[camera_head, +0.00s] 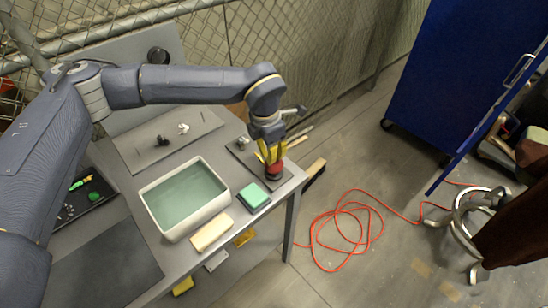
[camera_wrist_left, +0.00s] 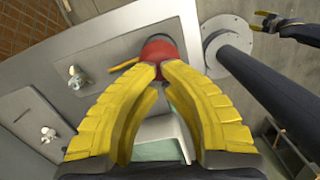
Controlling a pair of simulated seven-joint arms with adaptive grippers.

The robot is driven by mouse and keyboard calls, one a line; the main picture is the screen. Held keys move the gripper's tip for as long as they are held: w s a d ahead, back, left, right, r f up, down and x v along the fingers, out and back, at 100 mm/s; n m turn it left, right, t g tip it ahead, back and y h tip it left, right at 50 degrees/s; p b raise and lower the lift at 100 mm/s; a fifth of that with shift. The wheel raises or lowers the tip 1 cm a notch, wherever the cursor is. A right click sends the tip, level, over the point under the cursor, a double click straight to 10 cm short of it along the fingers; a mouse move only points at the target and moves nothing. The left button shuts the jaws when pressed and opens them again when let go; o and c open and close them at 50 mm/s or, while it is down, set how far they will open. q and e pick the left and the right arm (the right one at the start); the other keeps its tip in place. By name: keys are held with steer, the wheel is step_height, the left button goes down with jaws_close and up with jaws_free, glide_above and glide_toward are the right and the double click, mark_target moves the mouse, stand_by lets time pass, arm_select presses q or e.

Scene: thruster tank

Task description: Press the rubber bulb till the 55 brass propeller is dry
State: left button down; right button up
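A red rubber bulb (camera_head: 275,173) stands on a small dark plate at the table's right end. My left gripper (camera_head: 273,158) points down at it, its yellow fingers apart. In the left wrist view the bulb (camera_wrist_left: 160,48) lies at the fingertips (camera_wrist_left: 159,66), which partly cover it; I cannot tell whether they touch it. A small metallic propeller (camera_head: 242,142) lies beside the bulb and also shows in the wrist view (camera_wrist_left: 75,77). A pale propeller (camera_head: 183,128) and a dark one (camera_head: 162,141) lie on a grey mat. No "55" is readable. My right gripper (camera_wrist_left: 262,20) is open, far off.
A white tank of greenish water (camera_head: 225,205) stands mid-table. A green sponge block (camera_head: 254,195) and a cream block (camera_head: 212,233) are near the front edge. A black tray (camera_head: 88,197) is at left. A wire fence runs behind; an orange cable (camera_head: 350,222) lies on the floor.

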arm_select(q)
steer(key=shift+f, duration=1.4)
steer(key=shift+a, duration=0.15)
steer(key=shift+s+a+r, duration=0.25)
steer(key=shift+s+a, duration=0.15)
steer(key=shift+a, duration=0.25)
steer(key=shift+s+a+r, duration=0.25)
steer(key=shift+s+a, duration=0.1)
steer(key=shift+a, duration=0.25)
steer(key=shift+r, duration=0.15)
step_height(320, 180, up, 12)
steer(key=shift+s+a, duration=0.3)
steer(key=shift+a, duration=0.15)
